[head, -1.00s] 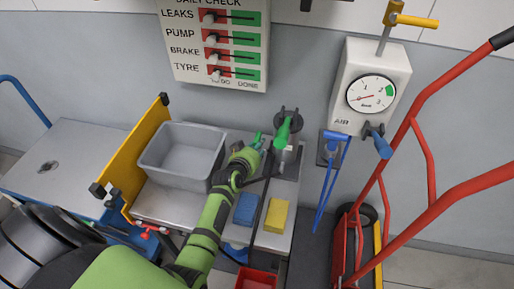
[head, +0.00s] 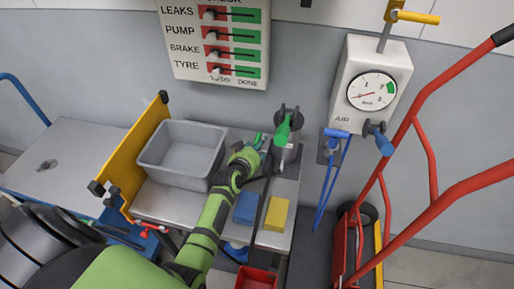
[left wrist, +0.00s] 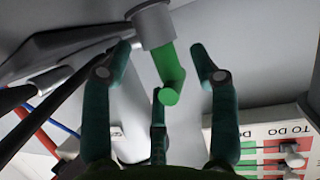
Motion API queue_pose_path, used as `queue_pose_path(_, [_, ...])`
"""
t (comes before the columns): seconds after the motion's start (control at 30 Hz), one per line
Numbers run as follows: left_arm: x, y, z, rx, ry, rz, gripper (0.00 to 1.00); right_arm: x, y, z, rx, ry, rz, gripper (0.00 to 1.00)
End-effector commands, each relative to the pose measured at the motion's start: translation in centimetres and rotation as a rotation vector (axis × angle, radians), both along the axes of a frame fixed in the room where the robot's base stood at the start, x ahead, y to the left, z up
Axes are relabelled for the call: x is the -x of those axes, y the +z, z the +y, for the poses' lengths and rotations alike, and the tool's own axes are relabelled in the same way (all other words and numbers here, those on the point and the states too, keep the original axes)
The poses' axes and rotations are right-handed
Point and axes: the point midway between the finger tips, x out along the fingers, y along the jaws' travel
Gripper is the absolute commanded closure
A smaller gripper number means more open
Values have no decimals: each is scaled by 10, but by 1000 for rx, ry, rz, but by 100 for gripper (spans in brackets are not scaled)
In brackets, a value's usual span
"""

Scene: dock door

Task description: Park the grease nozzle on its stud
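The grease nozzle (head: 283,131) has a green handle and stands at the wall plate behind the bench; its dark round mount (head: 290,113) shows just above it. The stud itself is hidden, so I cannot tell how the nozzle is seated. My left gripper (head: 258,141) is just left of the green handle. In the left wrist view the green handle (left wrist: 168,75) hangs from a grey collar (left wrist: 153,25). The left gripper's fingers (left wrist: 162,65) are spread around it with gaps on both sides. My right gripper is not in view.
A grey bin (head: 182,153), a blue sponge (head: 246,208) and a yellow sponge (head: 277,214) are on the bench. A black hose (head: 264,190) runs down in front. The air gauge box (head: 369,85) and red hand truck (head: 428,165) stand to the right.

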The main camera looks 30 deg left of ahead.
Motion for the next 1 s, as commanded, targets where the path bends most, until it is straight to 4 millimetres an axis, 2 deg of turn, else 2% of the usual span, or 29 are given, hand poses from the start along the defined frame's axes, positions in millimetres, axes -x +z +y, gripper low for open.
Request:
queue_pose_path(0.17, [1,0,0,2,0,3,40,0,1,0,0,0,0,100])
queue_pose_path(0.3, [0,17,-1,2,1,0,40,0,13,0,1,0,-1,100])
queue_pose_path(0.37, [10,13,-1,1,0,4,40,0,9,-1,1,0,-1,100])
queue_pose_path(0.8, [86,45,-9,0,0,2,40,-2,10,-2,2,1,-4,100])
queue_pose_path(1.0, [106,54,-11,1,-2,1,40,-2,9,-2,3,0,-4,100])
